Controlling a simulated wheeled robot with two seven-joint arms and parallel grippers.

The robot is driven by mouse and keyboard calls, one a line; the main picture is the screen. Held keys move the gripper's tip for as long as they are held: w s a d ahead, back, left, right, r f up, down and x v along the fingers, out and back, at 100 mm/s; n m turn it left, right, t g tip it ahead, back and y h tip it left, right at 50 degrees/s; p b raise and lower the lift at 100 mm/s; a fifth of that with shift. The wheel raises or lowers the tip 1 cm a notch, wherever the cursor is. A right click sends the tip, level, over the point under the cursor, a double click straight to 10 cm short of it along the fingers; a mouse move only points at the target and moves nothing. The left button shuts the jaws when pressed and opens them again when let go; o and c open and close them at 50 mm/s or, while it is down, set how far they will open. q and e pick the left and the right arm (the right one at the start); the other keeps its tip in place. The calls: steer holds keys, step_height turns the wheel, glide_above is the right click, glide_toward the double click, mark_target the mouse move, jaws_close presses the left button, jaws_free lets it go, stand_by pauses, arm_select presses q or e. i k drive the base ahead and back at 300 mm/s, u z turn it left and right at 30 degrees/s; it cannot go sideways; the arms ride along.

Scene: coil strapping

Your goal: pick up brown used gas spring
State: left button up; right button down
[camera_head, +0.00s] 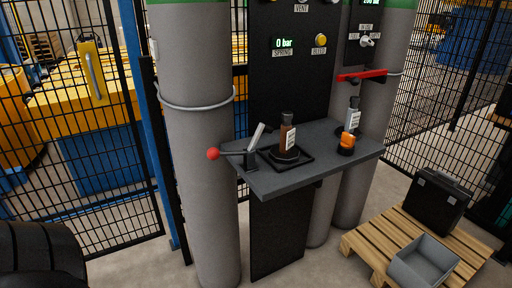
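The brown used gas spring (287,135) stands upright on the grey shelf (275,182), in a black square holder (297,163). It has a dark top and a white label on its side. A second, grey gas spring (353,118) with a white label stands farther right on the shelf, its lower part partly hidden behind an orange-and-black item (347,143). Neither of my grippers shows in the head view.
A lever with a red knob (213,154) sticks out left of the shelf beside a tilted grey plate (256,136). Grey cylinders (200,130) flank the black panel (285,80). A pallet (365,250) with a grey bin (424,262) and black case (437,200) stands right.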

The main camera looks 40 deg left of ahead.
mark_target(285, 153)
steer(key=u, duration=0.05)
steer(key=i, duration=0.5)
steer(key=u, duration=1.8)
steer(key=k, duration=0.95)
steer(key=z, duration=0.8)
steer(key=i, duration=0.9)
steer(key=u, duration=0.1)
